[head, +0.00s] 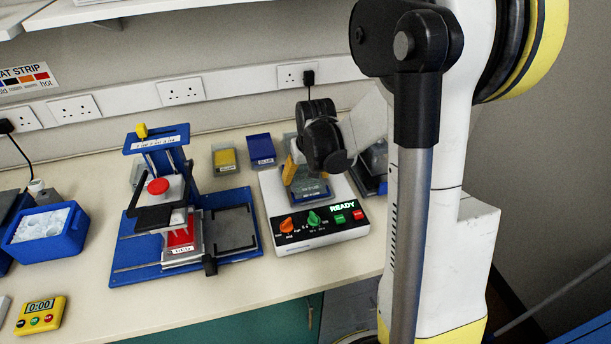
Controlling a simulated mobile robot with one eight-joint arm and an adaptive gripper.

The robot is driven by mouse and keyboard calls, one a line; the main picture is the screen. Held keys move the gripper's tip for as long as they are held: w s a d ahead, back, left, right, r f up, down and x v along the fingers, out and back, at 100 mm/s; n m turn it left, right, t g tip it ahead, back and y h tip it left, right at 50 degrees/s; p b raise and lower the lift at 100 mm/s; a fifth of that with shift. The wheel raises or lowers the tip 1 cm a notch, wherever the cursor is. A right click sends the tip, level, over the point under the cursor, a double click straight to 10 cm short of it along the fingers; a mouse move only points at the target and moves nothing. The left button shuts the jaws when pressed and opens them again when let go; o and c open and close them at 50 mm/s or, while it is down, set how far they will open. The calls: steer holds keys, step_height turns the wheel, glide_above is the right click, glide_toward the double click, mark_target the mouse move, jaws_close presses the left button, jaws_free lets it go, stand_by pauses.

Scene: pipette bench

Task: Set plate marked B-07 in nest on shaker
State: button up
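The white shaker (334,226) stands on the bench, with a lit READY display and orange and green knobs. A grey-green plate-like piece (306,181) with a dark blue labelled front edge lies over the shaker's top. The label is too small to read, so I cannot tell if this is B-07 or whether it is seated in the nest. My gripper (296,164) is over the shaker, at the back of this piece. The gripper's dark body and the wrist hide much of the shaker's top. Whether the fingers are closed on the piece is not clear.
A blue stand (128,253) with a red-knobbed press is left of the shaker. Yellow (225,160) and blue (261,150) labelled boxes stand behind. A dark holder (366,184) is close right of the shaker. A blue tub (66,243) and yellow timer (42,316) are far left. Front-middle bench is clear.

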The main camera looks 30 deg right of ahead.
steer(key=shift+o, duration=1.3)
steer(key=shift+r, duration=0.1)
steer(key=shift+r, duration=0.15)
steer(key=p+v, duration=0.4)
steer(key=v, duration=0.8)
steer(key=s+a+r+n+t, duration=0.1)
steer(key=s+a+r+t, duration=0.1)
steer(key=s+a, duration=0.5)
steer(key=s+a+r+n+t, duration=0.2)
steer(key=s+a+r, duration=0.2)
steer(key=s+a, duration=0.3)
steer(key=shift+s+a+r+y, duration=0.3)
steer(key=shift+a+r+y, duration=0.05)
steer(key=shift+r+y, duration=0.05)
steer(key=shift+f, duration=0.1)
